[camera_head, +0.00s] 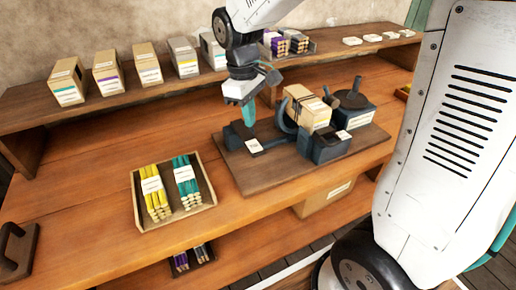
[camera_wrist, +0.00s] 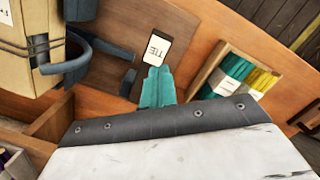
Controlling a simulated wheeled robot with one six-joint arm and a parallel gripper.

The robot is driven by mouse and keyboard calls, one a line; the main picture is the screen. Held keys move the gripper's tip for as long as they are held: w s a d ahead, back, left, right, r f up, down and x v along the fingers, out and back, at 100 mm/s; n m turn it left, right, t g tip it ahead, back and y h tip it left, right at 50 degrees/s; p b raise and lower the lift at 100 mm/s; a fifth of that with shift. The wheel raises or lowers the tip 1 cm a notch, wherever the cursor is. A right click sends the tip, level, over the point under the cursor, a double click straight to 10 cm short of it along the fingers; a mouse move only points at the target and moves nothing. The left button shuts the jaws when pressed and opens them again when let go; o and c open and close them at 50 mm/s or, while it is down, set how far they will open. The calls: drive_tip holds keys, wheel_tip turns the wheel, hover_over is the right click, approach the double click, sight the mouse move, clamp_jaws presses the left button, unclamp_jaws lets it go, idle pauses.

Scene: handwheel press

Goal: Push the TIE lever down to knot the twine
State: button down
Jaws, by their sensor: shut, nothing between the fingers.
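The TIE label (camera_head: 253,146) is a white plate on the left part of the dark wooden base board (camera_head: 240,172). It shows in the wrist view (camera_wrist: 156,48) just beyond my fingertips. My gripper (camera_head: 248,122) is shut and empty, with teal fingers pointing down above the board near the label; the fingers also show in the wrist view (camera_wrist: 157,86). A cardboard box (camera_head: 308,108) sits in the dark blue press (camera_head: 325,150) to the right. Dark twine lines cross the box (camera_wrist: 30,35) in the wrist view. I cannot clearly tell which dark part is the TIE lever.
A tray (camera_head: 138,205) with yellow and teal bundles stands at the left front of the bench. Several small boxes (camera_head: 106,72) line the raised back shelf (camera_head: 30,103). A dark round-topped device (camera_head: 352,100) stands behind the press.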

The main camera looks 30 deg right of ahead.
sight(253, 147)
drive_tip(key=f, duration=0.6)
drive_tip(key=shift+s+d, duration=0.25)
drive_tip(key=shift+d, duration=0.05)
drive_tip(key=shift+f, duration=0.55)
drive_tip(key=shift+s+f, duration=0.1)
drive_tip(key=shift+f, duration=2.1)
